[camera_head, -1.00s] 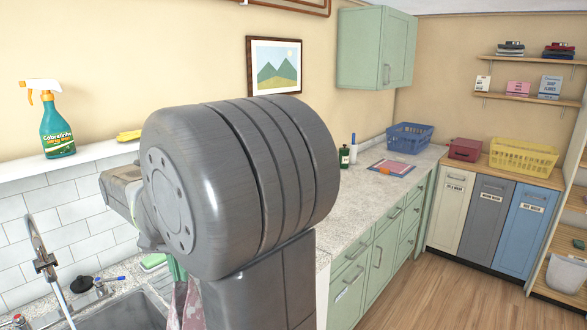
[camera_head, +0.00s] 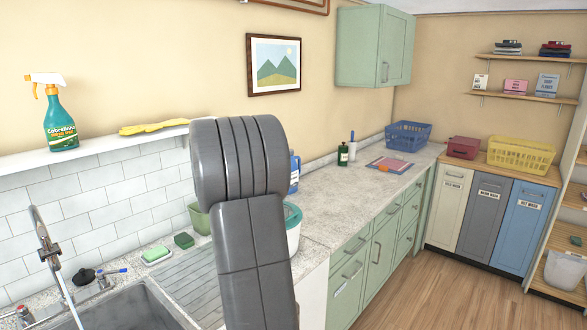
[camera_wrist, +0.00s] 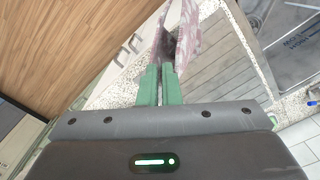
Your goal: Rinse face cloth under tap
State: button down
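The pinkish patterned face cloth (camera_wrist: 184,42) hangs between the green fingertips of my gripper (camera_wrist: 161,72) in the wrist view. The fingers are shut on it. In the head view my grey arm hides the gripper and the cloth. The silver tap (camera_head: 47,252) stands at the lower left, over the grey sink (camera_head: 125,312). It has a blue-marked handle (camera_head: 112,271) and a red-marked one (camera_head: 22,313). The cloth is not seen under the tap.
A ribbed draining board (camera_head: 180,277) lies right of the sink. A green sponge (camera_head: 156,253) and a darker green one (camera_head: 184,240) lie behind it. A spray bottle (camera_head: 60,125) and yellow gloves (camera_head: 155,127) are on the shelf. The counter (camera_head: 325,215) farther right has open room.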

jog(key=w+d+f, duration=0.6)
jog(key=d+f, duration=0.1)
jog(key=d, duration=0.4)
jog(key=s+a+r, duration=0.2)
jog(key=s+a, duration=0.7)
jog(key=a, duration=0.5)
jog(key=s+a+r+p, duration=0.1)
jog(key=s+a+r, duration=0.2)
jog(key=s+a, duration=0.7)
jog(key=s+a+r, duration=0.2)
jog(key=s+a, duration=0.7)
jog(key=a, duration=1)
jog(key=shift+s+a+r+n+p, duration=0.15)
jog(key=shift+s+a+n+p, duration=0.2)
jog(key=shift+n+p, duration=0.05)
jog(key=w+a+f+b, duration=0.3)
jog(key=w+a+f, duration=0.1)
jog(key=f, duration=0.6)
jog(key=w+a+f+b, duration=0.4)
jog(key=a+f, duration=0.1)
jog(key=f, duration=0.5)
jog(key=shift+a, duration=0.25)
jog(key=shift+w, duration=0.15)
